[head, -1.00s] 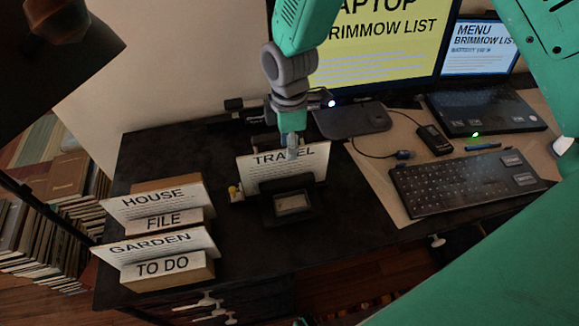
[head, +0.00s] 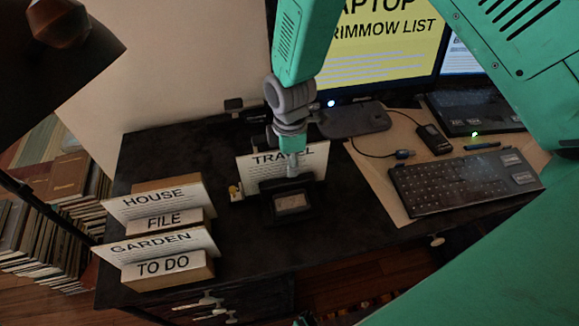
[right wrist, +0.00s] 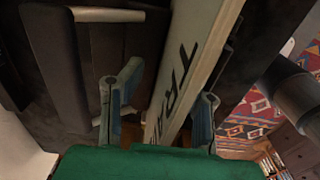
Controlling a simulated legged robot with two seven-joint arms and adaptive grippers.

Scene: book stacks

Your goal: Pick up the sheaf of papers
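A white sheaf of papers (head: 255,171) labelled TRAVEL stands upright in a dark holder (head: 292,204) on the black desk. In the right wrist view the sheaf (right wrist: 190,60) runs between the two fingers of my right gripper (right wrist: 160,95). The fingers are apart, one on each side of the sheaf. There is a clear gap at the left finger; the right finger is close to the sheaf, and contact cannot be told. In the head view my right gripper (head: 292,165) points down at the sheaf and covers part of its label. My left gripper is not in view.
Stands labelled HOUSE FILE (head: 165,222) and GARDEN TO DO (head: 165,266) are at the desk's left. A keyboard (head: 465,185), a black pad (head: 352,120), a monitor (head: 395,55) and a laptop (head: 480,110) are to the right. Bare desk (head: 250,245) lies in front of the holder.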

